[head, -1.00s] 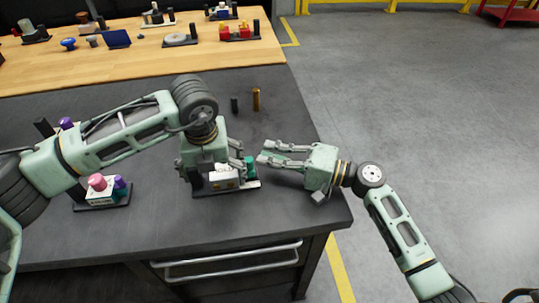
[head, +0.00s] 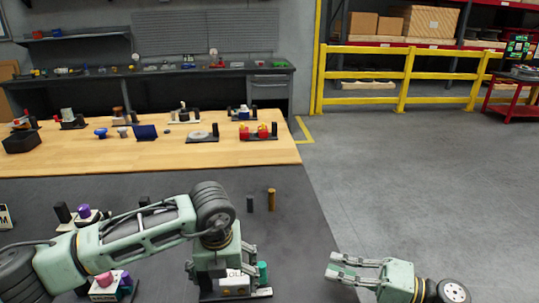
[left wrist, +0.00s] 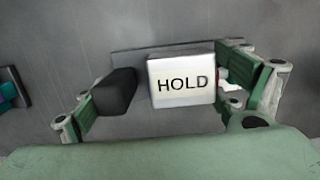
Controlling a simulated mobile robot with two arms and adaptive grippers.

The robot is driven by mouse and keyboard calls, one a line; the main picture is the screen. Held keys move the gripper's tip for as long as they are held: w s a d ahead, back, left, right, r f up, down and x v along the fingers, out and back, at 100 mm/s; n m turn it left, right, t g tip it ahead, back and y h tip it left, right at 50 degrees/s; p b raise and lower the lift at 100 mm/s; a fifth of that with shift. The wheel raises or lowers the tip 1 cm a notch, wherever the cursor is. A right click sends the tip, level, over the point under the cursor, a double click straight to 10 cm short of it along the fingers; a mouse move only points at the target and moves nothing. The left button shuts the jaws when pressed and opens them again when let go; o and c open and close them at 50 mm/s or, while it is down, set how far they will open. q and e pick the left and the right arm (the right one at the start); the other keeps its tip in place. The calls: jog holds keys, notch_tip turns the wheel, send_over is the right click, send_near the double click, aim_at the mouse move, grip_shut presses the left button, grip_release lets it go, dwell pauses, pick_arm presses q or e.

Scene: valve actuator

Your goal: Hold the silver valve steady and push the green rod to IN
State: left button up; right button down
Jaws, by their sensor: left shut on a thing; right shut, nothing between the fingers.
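The silver valve (head: 235,284) sits on a dark base on the grey bench in the head view, partly hidden by my left gripper (head: 221,268). In the left wrist view the valve's white block marked HOLD (left wrist: 182,82) lies between my left fingers, with a dark block beside it. My left gripper is shut on the valve. A green cylindrical part (head: 262,271), apparently the green rod, stands at the valve's right end. Its IN mark cannot be read. My right gripper (head: 334,266) is shut and empty, apart from the rod, to its right.
A dark post (head: 250,204) and a brass post (head: 271,199) stand behind the valve. A device with pink and purple knobs (head: 107,283) is left of it. A wooden table (head: 75,158) with several devices stands beyond. Floor is clear at right.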

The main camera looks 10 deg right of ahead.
pick_arm(q)
jog(key=o, duration=1.5)
jog(key=shift+s+f, duration=0.15)
jog(key=shift+f, duration=0.15)
jog(key=shift+o, duration=0.6)
jog(key=shift+w, duration=0.2)
pick_arm(e)
jog(key=shift+w+f, duration=0.1)
jog(key=shift+w, duration=0.05)
pick_arm(q)
jog(key=shift+r, duration=0.1)
jog(key=shift+r, duration=0.15)
